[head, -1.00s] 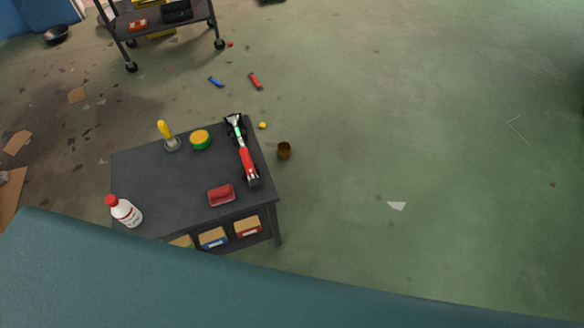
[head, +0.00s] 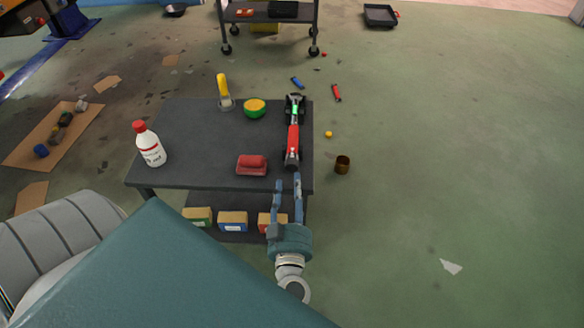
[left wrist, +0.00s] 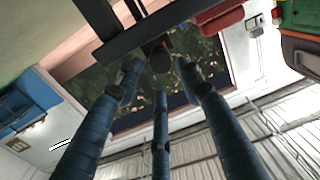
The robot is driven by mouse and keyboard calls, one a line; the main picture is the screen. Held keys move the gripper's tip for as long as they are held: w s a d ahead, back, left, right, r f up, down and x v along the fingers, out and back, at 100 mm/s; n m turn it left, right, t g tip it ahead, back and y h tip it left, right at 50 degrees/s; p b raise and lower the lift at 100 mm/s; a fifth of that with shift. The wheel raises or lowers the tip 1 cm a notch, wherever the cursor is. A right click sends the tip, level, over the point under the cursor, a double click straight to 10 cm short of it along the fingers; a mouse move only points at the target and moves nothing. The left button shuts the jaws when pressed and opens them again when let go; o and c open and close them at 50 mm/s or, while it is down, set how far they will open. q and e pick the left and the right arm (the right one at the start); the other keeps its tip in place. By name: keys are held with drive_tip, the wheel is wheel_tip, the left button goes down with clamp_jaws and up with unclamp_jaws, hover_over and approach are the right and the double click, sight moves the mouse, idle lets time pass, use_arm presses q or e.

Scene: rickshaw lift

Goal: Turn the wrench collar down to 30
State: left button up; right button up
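The torque wrench (head: 293,140) lies lengthwise along the right side of the dark table (head: 190,170). It has a black head at the far end, a green part, a red middle and a dark near end. Its collar and scale are too small to read. My left gripper (head: 287,184) is at the table's front edge, just on the near side of the wrench's dark end. Its fingers are spread and appear empty. In the left wrist view, its blue fingers (left wrist: 158,75) stand apart below a dark bar. My right gripper is not in view.
A red-handled brush (head: 251,165), a red-capped white bottle (head: 150,148), a green-yellow round item (head: 255,108) and a yellow-handled tool (head: 223,88) are on the table. Small boxes (head: 232,221) sit on its lower shelf. A brown cup (head: 343,164) stands on the floor; floor farther right is mostly clear.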

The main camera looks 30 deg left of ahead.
sight(292, 170)
use_arm(q)
drive_tip(key=x, duration=0.7)
drive_tip(key=shift+w+a+b, duration=0.15)
drive_tip(key=shift+w+b, duration=0.05)
drive_tip(key=shift+b, duration=0.15)
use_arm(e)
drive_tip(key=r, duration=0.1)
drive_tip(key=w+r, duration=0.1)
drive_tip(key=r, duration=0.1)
use_arm(q)
drive_tip(key=c, duration=0.9)
